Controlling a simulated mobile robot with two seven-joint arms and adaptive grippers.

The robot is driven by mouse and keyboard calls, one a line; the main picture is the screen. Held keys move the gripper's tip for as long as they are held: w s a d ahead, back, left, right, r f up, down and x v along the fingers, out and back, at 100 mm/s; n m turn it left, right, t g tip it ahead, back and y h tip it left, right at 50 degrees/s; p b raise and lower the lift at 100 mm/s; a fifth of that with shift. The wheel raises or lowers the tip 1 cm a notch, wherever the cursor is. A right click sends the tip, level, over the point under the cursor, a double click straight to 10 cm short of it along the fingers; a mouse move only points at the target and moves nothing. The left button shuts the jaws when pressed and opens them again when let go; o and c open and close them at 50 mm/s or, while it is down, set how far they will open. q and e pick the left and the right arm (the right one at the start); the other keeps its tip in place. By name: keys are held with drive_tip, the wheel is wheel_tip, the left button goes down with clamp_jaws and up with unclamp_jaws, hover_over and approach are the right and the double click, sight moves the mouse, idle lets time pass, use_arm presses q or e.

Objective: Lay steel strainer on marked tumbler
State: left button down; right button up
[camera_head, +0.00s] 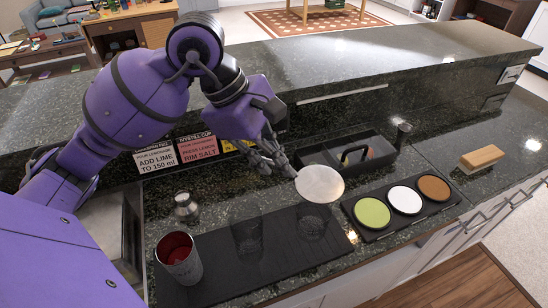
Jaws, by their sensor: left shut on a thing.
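The steel strainer (321,184) is a pale round disc. My left gripper (284,165) is shut on its left edge and holds it over the right-hand clear tumbler (313,224). The strainer overlaps the top of that tumbler in the picture, and I cannot tell whether they touch. A second clear tumbler (247,235) stands to its left on the same black mat (215,285). No mark shows clearly on either glass. My right gripper is out of view.
A metal cup (179,260) with a red inside stands at the mat's left. A small steel jigger-like piece (186,207) is behind it. A tray (377,234) holds green, white and brown discs. A dark caddy (352,160) and a wooden brush (481,158) are farther right. A raised ledge (330,62) runs behind.

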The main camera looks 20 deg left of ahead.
use_arm(q)
drive_tip(key=shift+f, duration=0.55)
drive_tip(key=shift+f+b, duration=0.3)
wheel_tip(320, 180, down, 4)
drive_tip(key=shift+r+b, duration=0.15)
drive_tip(key=shift+b, duration=0.9)
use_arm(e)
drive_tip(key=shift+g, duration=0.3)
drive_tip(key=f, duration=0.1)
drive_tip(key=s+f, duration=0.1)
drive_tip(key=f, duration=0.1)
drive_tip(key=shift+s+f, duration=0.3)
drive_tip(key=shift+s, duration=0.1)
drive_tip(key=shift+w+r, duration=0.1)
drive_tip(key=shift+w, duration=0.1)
use_arm(q)
drive_tip(key=shift+f, duration=0.2)
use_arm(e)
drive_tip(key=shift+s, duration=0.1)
use_arm(q)
drive_tip(key=shift+f+b, duration=0.8)
drive_tip(key=shift+f, duration=0.05)
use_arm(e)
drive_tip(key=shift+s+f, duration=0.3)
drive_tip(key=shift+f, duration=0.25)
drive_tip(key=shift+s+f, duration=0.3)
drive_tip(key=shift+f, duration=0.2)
